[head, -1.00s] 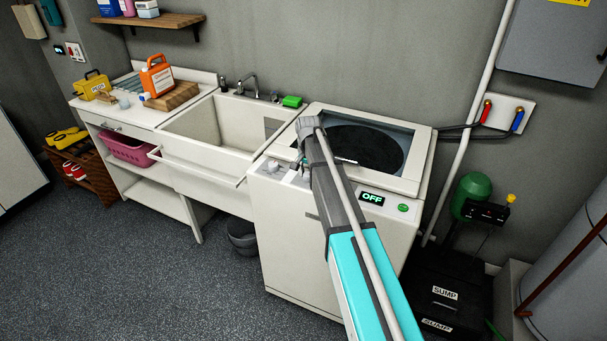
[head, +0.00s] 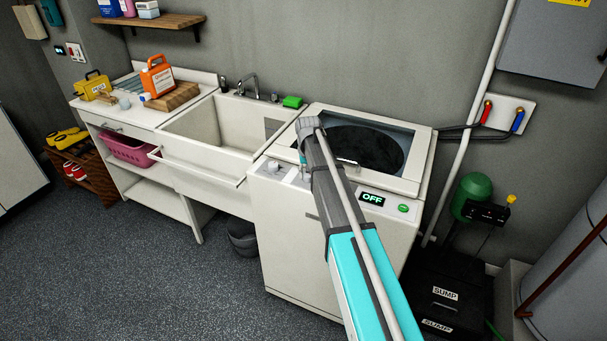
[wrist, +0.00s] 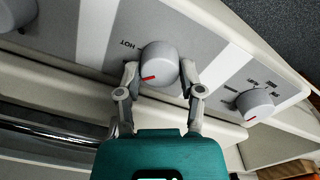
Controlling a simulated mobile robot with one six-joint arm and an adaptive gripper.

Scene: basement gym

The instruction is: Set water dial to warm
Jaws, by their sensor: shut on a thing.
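The washing machine (head: 285,235) stands right of the sink, its display reading OFF. In the wrist view, a round grey dial (wrist: 160,60) sits on its control panel with the word HOT beside it. The dial's red mark points toward my gripper's body, slightly to the left. My gripper (wrist: 160,73) is shut on this dial, one finger on each side. Other labels around the dial are hidden or cannot be read. A second dial (wrist: 255,104) with small labels is to the right. In the head view, my arm hides most of the gripper and the held dial.
Another knob (wrist: 17,13) shows at the wrist view's upper left. The machine's glass lid (head: 365,150) is down behind the panel. The sink (head: 215,125) is to the left. Black sump boxes (head: 450,275) stand to the right. Open floor (head: 150,285) lies at front left.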

